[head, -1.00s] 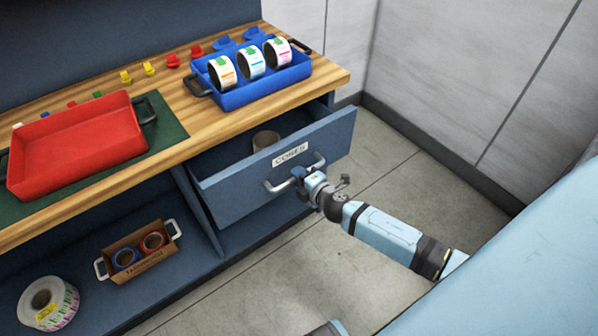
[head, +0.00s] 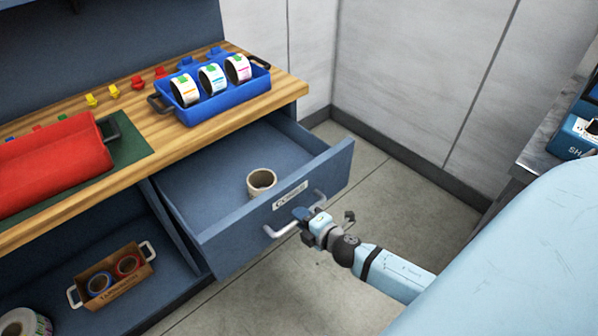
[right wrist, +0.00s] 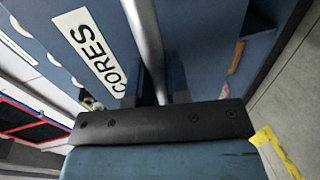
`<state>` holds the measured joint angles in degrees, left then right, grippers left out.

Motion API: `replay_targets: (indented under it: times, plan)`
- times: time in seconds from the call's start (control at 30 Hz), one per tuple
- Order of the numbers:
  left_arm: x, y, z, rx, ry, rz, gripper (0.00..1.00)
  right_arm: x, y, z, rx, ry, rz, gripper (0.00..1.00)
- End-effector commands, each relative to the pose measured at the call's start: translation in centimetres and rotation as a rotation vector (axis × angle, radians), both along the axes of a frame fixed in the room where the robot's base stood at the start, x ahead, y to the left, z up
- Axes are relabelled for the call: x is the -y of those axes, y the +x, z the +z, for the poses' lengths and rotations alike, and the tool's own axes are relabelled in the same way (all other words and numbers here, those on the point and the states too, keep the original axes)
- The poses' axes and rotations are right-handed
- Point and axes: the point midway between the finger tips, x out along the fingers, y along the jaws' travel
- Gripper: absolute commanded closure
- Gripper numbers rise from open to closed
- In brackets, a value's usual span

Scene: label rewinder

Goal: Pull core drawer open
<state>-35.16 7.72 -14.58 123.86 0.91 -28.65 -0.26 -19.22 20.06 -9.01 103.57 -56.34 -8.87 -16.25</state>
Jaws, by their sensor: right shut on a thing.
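The blue core drawer (head: 228,238) stands well out from under the wooden bench top in the head view. Its front bears a CORES label, also large in the right wrist view (right wrist: 90,50). One cardboard core (head: 261,182) stands inside near the front panel. My right gripper (head: 303,218) is shut on the drawer's metal bar handle (head: 283,231), near the middle of the bar. My left gripper is not in view.
A blue tray (head: 222,105) with label rolls and a red tray (head: 50,160) sit on the bench top. A cardboard box (head: 116,290) with tape rolls is on the lower shelf. The floor right of the drawer is clear up to the grey wall.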

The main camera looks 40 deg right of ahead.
Motion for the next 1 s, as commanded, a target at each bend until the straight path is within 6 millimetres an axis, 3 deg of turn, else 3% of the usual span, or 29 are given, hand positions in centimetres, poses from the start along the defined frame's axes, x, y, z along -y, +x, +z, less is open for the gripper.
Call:
replay_targets:
  times: [0.27,0.3,0.4,0.77,1.0]
  plan:
    - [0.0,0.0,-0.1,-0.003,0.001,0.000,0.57,0.0,0.0,0.0,0.000,0.000,0.000,1.00]
    - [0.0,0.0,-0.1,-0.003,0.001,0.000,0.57,0.0,0.0,0.0,0.000,0.000,0.000,0.76]
    - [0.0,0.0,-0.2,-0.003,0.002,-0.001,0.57,0.0,0.0,0.0,0.000,0.000,0.000,0.59]
    - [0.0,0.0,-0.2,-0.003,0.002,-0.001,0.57,0.0,-0.6,0.1,-0.001,0.001,0.001,0.59]
    - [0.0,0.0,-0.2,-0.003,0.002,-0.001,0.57,0.3,-4.8,0.8,-0.004,0.002,-0.002,0.59]
